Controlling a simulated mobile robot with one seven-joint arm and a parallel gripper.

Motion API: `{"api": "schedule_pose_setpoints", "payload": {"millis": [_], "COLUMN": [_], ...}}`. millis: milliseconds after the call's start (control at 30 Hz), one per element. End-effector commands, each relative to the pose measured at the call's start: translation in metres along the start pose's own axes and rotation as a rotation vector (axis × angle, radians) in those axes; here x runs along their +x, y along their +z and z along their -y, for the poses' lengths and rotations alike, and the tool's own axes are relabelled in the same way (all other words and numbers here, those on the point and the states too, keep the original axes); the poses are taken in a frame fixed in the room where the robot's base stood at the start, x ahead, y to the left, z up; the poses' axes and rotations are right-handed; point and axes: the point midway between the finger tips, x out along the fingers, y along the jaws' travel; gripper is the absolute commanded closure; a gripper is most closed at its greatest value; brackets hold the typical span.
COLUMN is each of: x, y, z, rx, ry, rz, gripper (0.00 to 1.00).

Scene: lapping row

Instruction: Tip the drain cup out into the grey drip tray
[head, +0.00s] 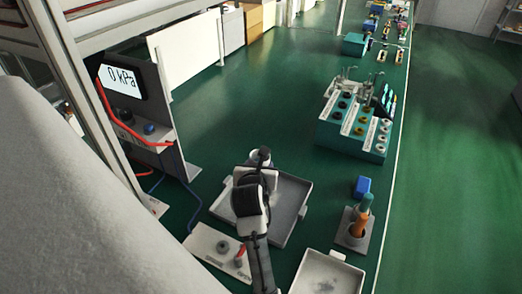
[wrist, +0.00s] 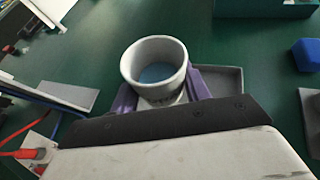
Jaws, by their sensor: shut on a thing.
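The drain cup (wrist: 150,51) is a pale grey round cup, held between the purple fingers of my gripper (wrist: 162,90) in the wrist view. Its mouth faces the camera and something blue, perhaps liquid, shows inside. In the head view my gripper (head: 257,172) is over the grey drip tray (head: 291,216), with only a little of the cup showing past it. The cup looks roughly upright, though its exact tilt is hard to judge. The tray is shallow and partly hidden by my arm; part of it shows behind the right finger in the wrist view (wrist: 226,76).
A second shallow tray (head: 327,274) stands at the front. A holder with an orange-handled tool (head: 357,226) and a blue block (head: 362,186) are to the right. A teal rack (head: 352,130) stands farther back. A gauge panel (head: 121,82) with red and blue hoses is left.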

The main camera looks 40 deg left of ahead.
Motion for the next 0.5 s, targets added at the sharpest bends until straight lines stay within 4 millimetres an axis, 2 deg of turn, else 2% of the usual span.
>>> {"api": "schedule_pose_setpoints", "payload": {"millis": [267,500], "x": [0.003,0.009], "y": [-0.008,-0.029], "z": [-0.002,-0.007], "rx": [0.123,0.42], "ry": [0.055,0.188], "rz": [-0.063,-0.217], "gripper": [0.75,0.75]}}
